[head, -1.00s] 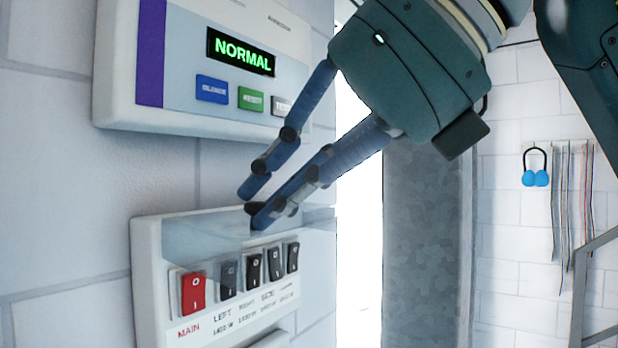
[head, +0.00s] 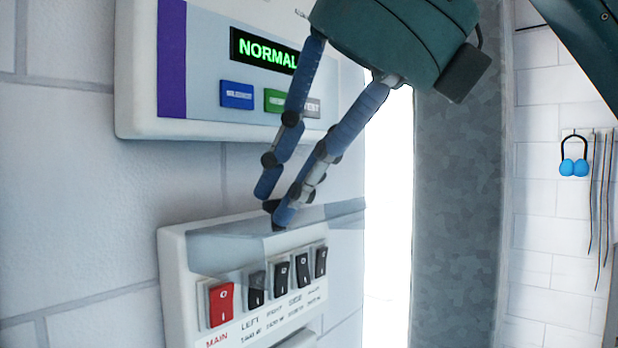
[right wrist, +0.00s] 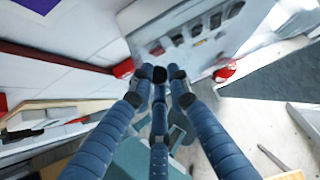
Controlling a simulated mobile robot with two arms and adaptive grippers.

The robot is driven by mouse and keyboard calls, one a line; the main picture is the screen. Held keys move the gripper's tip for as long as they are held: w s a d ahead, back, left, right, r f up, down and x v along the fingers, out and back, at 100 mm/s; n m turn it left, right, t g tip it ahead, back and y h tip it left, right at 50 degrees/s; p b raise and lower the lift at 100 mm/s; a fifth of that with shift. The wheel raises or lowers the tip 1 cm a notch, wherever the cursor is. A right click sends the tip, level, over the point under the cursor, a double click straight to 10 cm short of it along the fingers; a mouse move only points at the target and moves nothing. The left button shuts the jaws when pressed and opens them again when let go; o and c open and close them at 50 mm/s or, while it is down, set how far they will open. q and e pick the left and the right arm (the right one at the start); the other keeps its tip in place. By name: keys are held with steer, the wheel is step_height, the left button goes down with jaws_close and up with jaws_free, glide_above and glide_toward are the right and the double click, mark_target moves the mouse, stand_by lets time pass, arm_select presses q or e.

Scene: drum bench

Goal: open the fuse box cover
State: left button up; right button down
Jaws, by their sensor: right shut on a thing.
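The white fuse box (head: 172,270) is on the wall, low in the head view, with a red main switch (head: 221,303) and several dark switches (head: 282,276) in a row. Its clear cover (head: 335,211) is raised and juts out from the top of the box, leaving the switches exposed below it. My right gripper (head: 273,202) is above the box, blue fingers pointing down, fingertips shut on the cover. In the right wrist view its fingers (right wrist: 160,77) come together in front of the blurred box (right wrist: 190,55). My left gripper is not in view.
A white panel (head: 136,70) with a green NORMAL display (head: 264,50) and buttons is on the wall just above, partly behind my right fingers. A grey post (head: 455,200) stands to the right. Blue ear muffs (head: 574,165) and cords hang on the far wall.

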mark_target(245, 226)
steer(key=c, duration=1.8)
jaws_free()
steer(key=shift+a+f, duration=0.3)
steer(key=shift+f, duration=0.15)
steer(key=shift+o, duration=1.1)
steer(key=shift+w+a, duration=0.7)
steer(key=shift+a, duration=0.4)
steer(key=shift+s+d+r, duration=0.15)
steer(key=shift+d+r, duration=0.15)
steer(key=shift+d, duration=0.1)
steer(key=v, duration=1.1)
steer(key=shift+a+r, duration=0.25)
steer(key=shift+a, duration=0.05)
steer(key=shift+d, duration=0.1)
